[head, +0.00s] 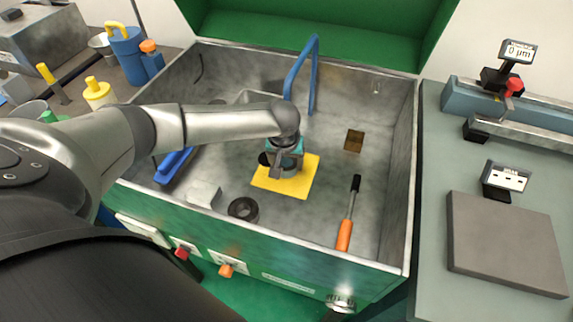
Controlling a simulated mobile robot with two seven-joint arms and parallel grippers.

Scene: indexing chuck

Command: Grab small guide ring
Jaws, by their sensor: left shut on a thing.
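My left gripper (280,165) reaches down over a yellow mat (303,182) on the floor of the grey metal box. It is shut on a grey round part (291,170), which looks like the small guide ring; the fingers and wrist hide much of it. I cannot tell whether the part touches the mat. A separate dark ring (243,209) lies flat on the box floor, to the left of and nearer than the mat. My right gripper is not in view.
The metal box (400,150) has raised walls. A bench with a grey plate (505,243) stands right.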

